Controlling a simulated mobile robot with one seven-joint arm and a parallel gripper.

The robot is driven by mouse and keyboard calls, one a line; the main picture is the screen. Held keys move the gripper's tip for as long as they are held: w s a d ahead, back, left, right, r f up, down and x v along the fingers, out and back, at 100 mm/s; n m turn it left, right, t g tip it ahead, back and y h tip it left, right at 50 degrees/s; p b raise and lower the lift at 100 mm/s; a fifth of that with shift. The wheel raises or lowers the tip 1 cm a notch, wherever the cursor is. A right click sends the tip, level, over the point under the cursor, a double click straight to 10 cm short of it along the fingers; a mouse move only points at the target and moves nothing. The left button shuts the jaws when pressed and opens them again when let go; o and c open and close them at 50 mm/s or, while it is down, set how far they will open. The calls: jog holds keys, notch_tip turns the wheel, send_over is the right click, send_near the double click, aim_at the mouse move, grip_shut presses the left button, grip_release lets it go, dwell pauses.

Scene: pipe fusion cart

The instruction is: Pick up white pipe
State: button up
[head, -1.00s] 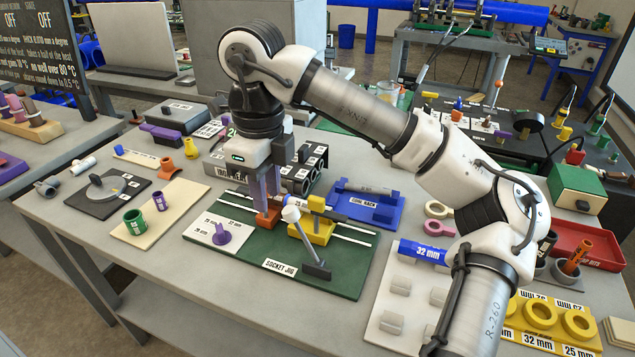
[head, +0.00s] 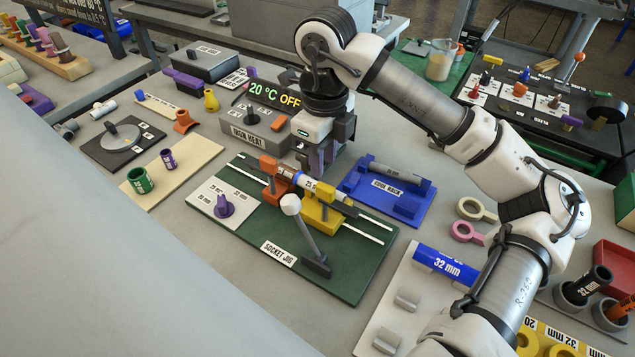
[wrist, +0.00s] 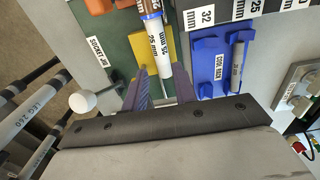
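The white pipe (head: 306,183), marked 25 mm with a blue band, lies along the green socket jig (head: 345,283) between the orange clamp (head: 276,172) and the yellow clamp (head: 322,214). In the wrist view the white pipe (wrist: 163,68) runs down toward the space between my fingers. My gripper (head: 316,165) is just behind the jig at the pipe, pointing down. In the wrist view my gripper (wrist: 160,80) has its purple fingers apart, with a gap on each side of the pipe. Whether the fingertips are level with the pipe is unclear.
The blue cool rack (head: 367,199) with a grey pipe stands right of the jig. The iron heat unit (head: 262,125) is behind left. The jig's white-knobbed lever (head: 293,206) stands up in front of the pipe. A blue 32 mm pipe (head: 444,261) lies farther right.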

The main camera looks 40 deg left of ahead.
jog(key=shift+d+f+p, duration=0.15)
jog(key=shift+f+p, duration=0.95)
jog(key=shift+f, duration=2.4)
grip_shut()
